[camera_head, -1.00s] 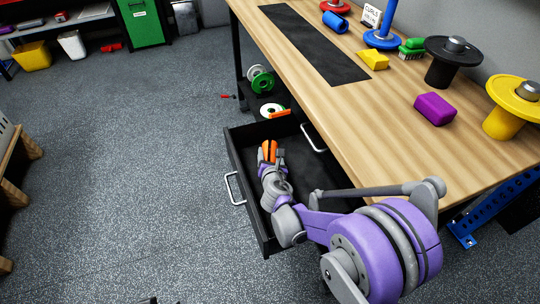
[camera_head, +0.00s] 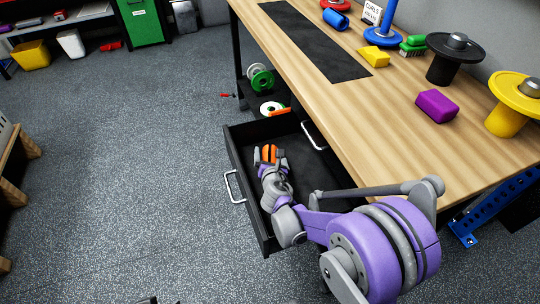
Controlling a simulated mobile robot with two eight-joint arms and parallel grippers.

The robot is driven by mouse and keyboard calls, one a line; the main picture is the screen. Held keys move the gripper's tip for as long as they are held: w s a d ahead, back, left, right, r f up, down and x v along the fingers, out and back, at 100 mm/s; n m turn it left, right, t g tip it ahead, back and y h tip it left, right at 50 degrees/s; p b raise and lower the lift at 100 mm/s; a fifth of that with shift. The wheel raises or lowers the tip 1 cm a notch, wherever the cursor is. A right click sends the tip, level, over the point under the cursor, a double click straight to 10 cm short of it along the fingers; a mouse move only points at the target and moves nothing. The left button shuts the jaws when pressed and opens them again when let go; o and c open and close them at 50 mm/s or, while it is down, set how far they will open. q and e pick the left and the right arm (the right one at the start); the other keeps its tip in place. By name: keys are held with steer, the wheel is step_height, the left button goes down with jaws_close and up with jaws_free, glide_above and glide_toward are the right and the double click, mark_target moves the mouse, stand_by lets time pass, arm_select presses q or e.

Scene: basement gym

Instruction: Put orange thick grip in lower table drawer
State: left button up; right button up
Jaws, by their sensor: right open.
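The orange thick grip (camera_head: 268,152) is in the open lower table drawer (camera_head: 236,157), toward its far end. My right gripper (camera_head: 268,157) reaches down into the drawer. Its fingers are open on either side of the orange grip, and the gripper and wrist hide part of it. I cannot tell whether the grip rests on the drawer floor. The drawer is black with a silver handle on its front. My left gripper is not in view.
The wooden table (camera_head: 400,140) overhangs the drawer on the right. It holds a purple block (camera_head: 437,106), a yellow block (camera_head: 374,58) and weight holders. Green and white discs (camera_head: 262,78) are on a low shelf beyond the drawer.

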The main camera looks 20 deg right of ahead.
steer(key=shift+r, duration=0.3)
steer(key=shift+r+p, duration=0.55)
steer(key=shift+p, duration=0.15)
steer(key=p+v, duration=0.2)
steer(key=v, duration=1)
steer(key=shift+f, duration=0.25)
